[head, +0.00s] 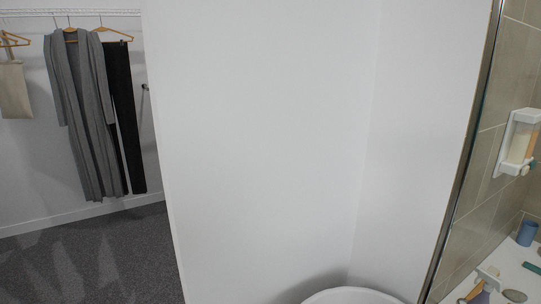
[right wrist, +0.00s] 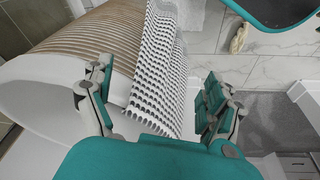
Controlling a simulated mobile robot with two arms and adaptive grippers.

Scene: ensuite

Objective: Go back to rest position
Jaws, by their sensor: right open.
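My right gripper (right wrist: 160,82) shows in the right wrist view, with its teal and grey fingers spread wide apart. A white, knobby cloth or mat (right wrist: 160,60) lies between and beyond the fingers in the picture. It hangs over the side of a rounded white body with brown ribbed stripes (right wrist: 85,38). I cannot tell whether a finger touches the cloth; the fingers are not closed on it. Neither gripper shows in the head view. My left gripper is in neither view.
In the head view, a white wall (head: 260,130) stands close in front. A white rounded rim (head: 350,296) shows at the bottom. Clothes (head: 88,110) hang at left above grey carpet (head: 80,260). A dispenser (head: 520,143) is on the tiled wall at right. A beige item (right wrist: 239,38) lies on the tiled floor.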

